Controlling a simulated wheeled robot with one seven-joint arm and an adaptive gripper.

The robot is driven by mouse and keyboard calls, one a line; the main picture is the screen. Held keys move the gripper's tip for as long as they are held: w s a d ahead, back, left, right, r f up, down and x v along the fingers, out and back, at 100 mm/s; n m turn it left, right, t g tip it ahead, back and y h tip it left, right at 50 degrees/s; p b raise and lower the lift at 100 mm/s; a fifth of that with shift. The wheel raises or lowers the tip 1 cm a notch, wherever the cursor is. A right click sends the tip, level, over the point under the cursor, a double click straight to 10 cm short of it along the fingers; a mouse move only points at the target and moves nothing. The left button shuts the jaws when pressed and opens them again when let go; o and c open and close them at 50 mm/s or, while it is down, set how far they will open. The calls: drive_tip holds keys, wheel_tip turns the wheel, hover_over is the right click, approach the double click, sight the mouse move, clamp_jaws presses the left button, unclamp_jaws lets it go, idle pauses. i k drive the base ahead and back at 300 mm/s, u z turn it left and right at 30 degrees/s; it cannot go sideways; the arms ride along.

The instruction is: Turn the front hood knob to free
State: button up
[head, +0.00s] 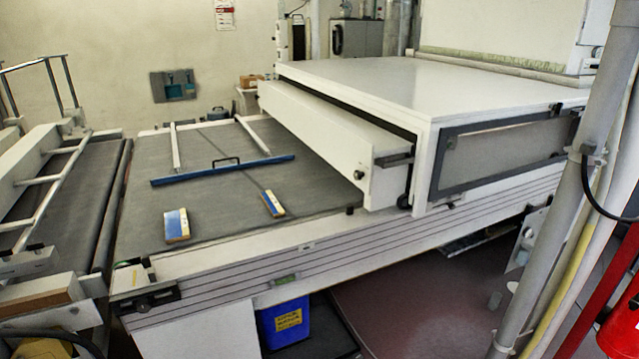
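The front hood (325,135) is a long white box across the mouth of the large white tunnel housing (430,88). A small round black knob (359,175) sits on the hood's near end face. It is too small to tell which way it is turned. A dark bracket or latch (394,159) sticks out to the right of it, at the housing's corner. Another small dark knob-like piece (350,209) stands on the belt's near edge, below the hood. My gripper is not in view.
The grey belt (225,205) carries a blue bar (222,171) with a handle and two small blue-and-yellow blocks (177,225). A blue bin (284,322) stands beneath. A grey post (572,190) rises at right. Reddish floor (400,305) lies open in front of the housing.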

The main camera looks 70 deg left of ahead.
sight(357, 174)
drive_tip(key=k, duration=0.8)
drive_tip(key=u, duration=2.5)
drive_tip(key=i, duration=0.35)
drive_tip(key=u, duration=0.1)
